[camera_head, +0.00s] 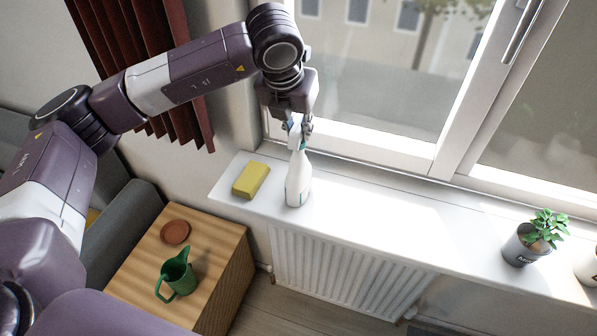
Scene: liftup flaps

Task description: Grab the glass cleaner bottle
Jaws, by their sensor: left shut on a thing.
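The glass cleaner bottle (298,182) is a white spray bottle with a spray head at its top. It is upright at the left part of the white windowsill; I cannot tell whether its base touches the sill. My left gripper (300,128) reaches over it from above and is shut on its spray head. The fingers partly hide the spray head. My right gripper is not in view.
A yellow sponge (251,180) lies on the windowsill (390,208) just left of the bottle. A potted plant (533,240) stands at the right. The sill between is clear. A wooden cabinet (213,262) below holds a green pitcher (178,276) and a brown saucer (175,232).

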